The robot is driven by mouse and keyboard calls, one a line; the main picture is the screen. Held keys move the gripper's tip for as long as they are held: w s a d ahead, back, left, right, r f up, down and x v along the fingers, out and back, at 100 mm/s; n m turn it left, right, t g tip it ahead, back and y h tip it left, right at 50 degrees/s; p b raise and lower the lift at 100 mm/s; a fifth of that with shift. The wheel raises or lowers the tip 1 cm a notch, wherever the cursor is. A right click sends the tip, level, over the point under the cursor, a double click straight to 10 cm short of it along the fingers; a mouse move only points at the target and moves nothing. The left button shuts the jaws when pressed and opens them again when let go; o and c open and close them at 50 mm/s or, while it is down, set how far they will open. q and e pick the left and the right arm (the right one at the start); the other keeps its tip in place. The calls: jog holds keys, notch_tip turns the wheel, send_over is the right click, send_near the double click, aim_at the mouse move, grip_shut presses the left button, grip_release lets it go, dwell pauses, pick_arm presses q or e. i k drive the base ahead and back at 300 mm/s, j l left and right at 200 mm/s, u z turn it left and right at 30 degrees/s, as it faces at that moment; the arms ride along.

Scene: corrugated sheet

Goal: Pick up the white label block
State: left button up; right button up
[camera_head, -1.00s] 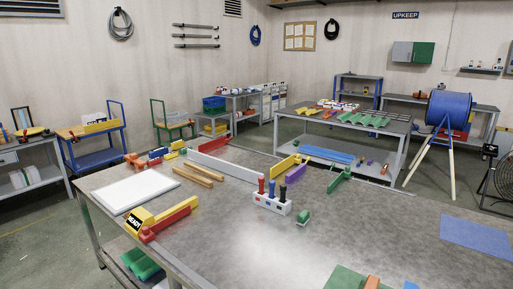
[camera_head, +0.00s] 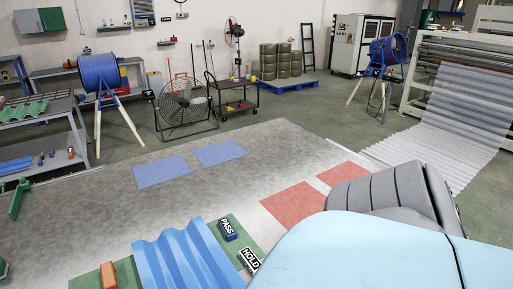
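A block marked HOLD (camera_head: 250,261) stands at the bottom middle, right of the blue corrugated sheet; its label face is black with white letters and its body looks pale. It is partly cut off by my arm in front. My large light blue and grey arm fills the lower right. Neither gripper shows in this view.
The blue corrugated sheet (camera_head: 178,262) lies on the table (camera_head: 130,215), with an orange piece (camera_head: 108,275) to its left. Blue mats (camera_head: 162,171) and red mats (camera_head: 293,203) lie flat farther back. The table middle is clear.

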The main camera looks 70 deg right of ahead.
aim_at(250, 260)
jog(key=z, duration=2)
